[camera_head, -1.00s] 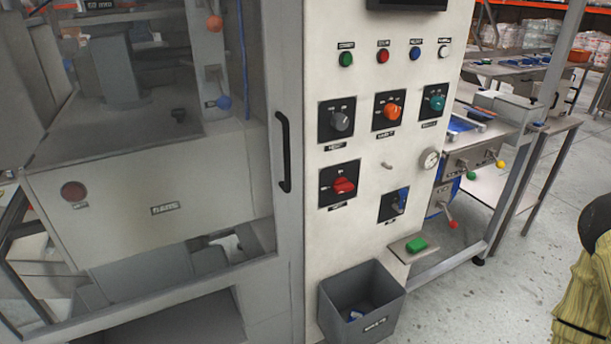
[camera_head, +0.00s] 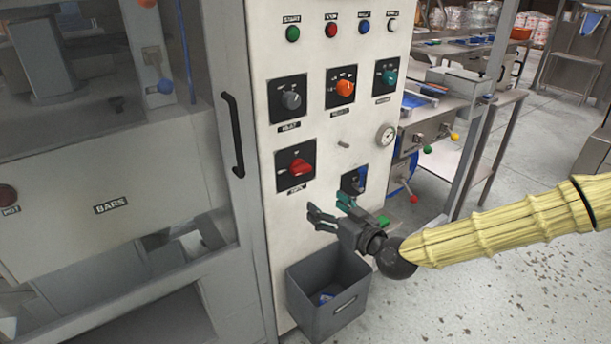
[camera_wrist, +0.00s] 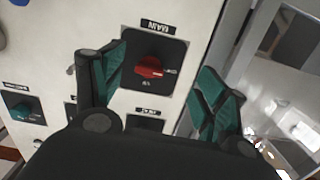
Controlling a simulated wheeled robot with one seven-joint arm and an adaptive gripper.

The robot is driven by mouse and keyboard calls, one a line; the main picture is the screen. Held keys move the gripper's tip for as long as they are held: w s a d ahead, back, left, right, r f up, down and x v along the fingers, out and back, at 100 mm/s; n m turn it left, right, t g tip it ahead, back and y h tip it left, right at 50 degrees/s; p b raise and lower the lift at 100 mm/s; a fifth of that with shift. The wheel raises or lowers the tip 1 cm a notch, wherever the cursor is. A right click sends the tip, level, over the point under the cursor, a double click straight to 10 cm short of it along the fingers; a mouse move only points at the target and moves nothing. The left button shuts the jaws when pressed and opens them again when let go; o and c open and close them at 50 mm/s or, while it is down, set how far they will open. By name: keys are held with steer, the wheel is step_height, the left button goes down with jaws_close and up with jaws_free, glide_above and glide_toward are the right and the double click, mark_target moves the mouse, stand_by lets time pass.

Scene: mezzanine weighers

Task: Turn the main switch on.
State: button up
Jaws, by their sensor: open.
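The main switch (camera_head: 300,168) is a red rotary knob on a black square plate, low on the left of the white panel. Its handle lies roughly level in the head view. In the wrist view the red knob (camera_wrist: 149,67) shows between my fingers, beside an upside-down "MAIN" label. My gripper (camera_head: 328,207) is open and empty, below and slightly right of the switch in the head view. Its green-padded fingers (camera_wrist: 162,62) stand to either side of the knob in the wrist view, apparently short of the panel.
Grey (camera_head: 291,100), orange (camera_head: 345,88) and teal (camera_head: 390,76) knobs sit above. A gauge (camera_head: 386,135) is at the right edge. A grey bin (camera_head: 330,300) hangs below; a black door handle (camera_head: 232,135) stands left.

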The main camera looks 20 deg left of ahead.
mark_target(304, 172)
steer(key=shift+n+y, duration=0.3)
steer(key=w+a+r, duration=0.1)
steer(key=w+a, duration=0.1)
steer(key=a, duration=0.1)
steer(key=w+a+r+p, duration=0.1)
steer(key=w+a, duration=0.2)
steer(key=w+a+r, duration=0.1)
steer(key=w+a, duration=0.1)
steer(key=w, duration=0.1)
steer(key=shift+a+r+p, duration=0.4)
steer(key=shift+c, duration=0.4)
steer(key=c, duration=0.9)
